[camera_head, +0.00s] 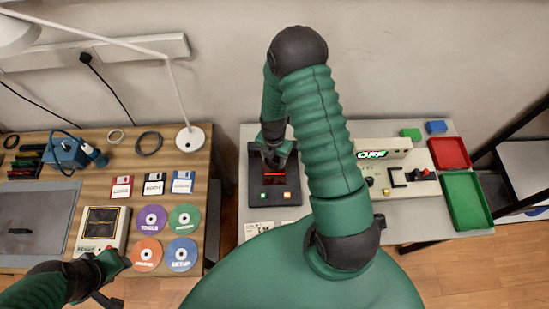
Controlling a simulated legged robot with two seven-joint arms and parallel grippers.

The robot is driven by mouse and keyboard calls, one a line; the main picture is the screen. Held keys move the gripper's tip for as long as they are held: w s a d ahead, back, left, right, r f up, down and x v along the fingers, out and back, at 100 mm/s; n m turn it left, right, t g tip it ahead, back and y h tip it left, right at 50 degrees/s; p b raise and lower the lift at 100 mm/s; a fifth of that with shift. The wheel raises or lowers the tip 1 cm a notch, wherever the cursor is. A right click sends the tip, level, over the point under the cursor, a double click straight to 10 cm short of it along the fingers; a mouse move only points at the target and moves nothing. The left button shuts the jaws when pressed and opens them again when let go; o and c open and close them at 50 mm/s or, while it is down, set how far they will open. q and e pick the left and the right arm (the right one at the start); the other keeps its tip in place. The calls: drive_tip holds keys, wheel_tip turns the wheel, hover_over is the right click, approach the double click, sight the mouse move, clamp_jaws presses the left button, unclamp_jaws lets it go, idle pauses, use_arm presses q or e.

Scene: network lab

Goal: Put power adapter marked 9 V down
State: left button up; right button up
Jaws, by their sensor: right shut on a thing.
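My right gripper (273,156) reaches down over a black test stand (258,195) with a glowing red strip and two small lit buttons. It is shut on a small dark thing, taken to be the power adapter; the fingers hide most of it and no 9 V marking is readable. I cannot tell whether it touches the stand. White label plates (260,228) lie in front of the stand, partly hidden by my body. My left gripper (112,280) is at the lower left beside a small meter (102,228); its jaw opening is unclear.
On the right table stand a beige device (384,153) with a green display reading OFF, a red tray (449,153) and a green tray (466,200). The left wooden table holds floppy disks, colored discs (151,219) and a white lamp (190,138). My arm hides the right table's middle.

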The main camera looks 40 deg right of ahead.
drive_tip(key=shift+a+r+p, duration=0.2)
drive_tip(key=shift+r+p, duration=0.25)
drive_tip(key=shift+r, duration=0.55)
drive_tip(key=shift+s, duration=0.1)
drive_tip(key=shift+d+f, duration=0.1)
